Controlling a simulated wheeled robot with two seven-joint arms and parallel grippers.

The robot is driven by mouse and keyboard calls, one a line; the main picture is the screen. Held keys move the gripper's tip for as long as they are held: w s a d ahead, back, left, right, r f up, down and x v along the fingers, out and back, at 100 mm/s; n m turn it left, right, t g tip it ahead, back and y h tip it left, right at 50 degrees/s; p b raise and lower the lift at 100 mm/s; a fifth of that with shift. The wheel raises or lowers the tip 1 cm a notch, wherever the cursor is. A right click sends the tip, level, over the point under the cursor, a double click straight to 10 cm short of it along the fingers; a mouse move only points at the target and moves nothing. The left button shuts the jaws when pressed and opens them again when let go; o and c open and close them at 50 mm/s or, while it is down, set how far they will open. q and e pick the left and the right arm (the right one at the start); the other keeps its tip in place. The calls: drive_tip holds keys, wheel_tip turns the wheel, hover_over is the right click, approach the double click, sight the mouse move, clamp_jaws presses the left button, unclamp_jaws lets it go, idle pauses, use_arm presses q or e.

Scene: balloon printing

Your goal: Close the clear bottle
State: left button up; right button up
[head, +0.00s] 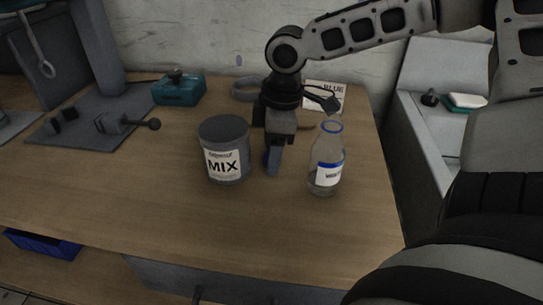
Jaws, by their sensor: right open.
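The clear bottle (326,159) stands upright near the right end of the wooden table. It has a blue ring around its neck and a white and blue label. No cap shows on its mouth. My right gripper (272,160) points down between the bottle and a grey can marked MIX (224,150). It is open, and nothing shows between its fingers. It looks apart from the bottle. My left gripper is not in view.
A teal box (179,88) stands at the back left, near a grey plate with a black-knobbed lever (126,123). A white sign (324,94) stands behind the bottle. The front of the wooden table (130,200) is clear. A blue bin (44,243) sits below.

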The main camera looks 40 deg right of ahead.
drive_tip(key=shift+c, duration=0.4)
drive_tip(key=c, duration=1)
drive_tip(key=shift+r, duration=0.6)
wheel_tip(320, 180, up, 2)
drive_tip(key=shift+r+p, duration=0.2)
drive_tip(key=shift+p, duration=0.2)
drive_tip(key=s+a+r, duration=0.2)
drive_tip(key=a+r, duration=0.1)
drive_tip(key=s+a+r+p, duration=0.1)
drive_tip(key=s+a+r, duration=0.2)
drive_tip(key=a, duration=0.1)
drive_tip(key=s+a+r, duration=0.3)
drive_tip(key=a, duration=0.1)
drive_tip(key=shift+a+r, duration=0.2)
drive_tip(key=shift+a, duration=0.05)
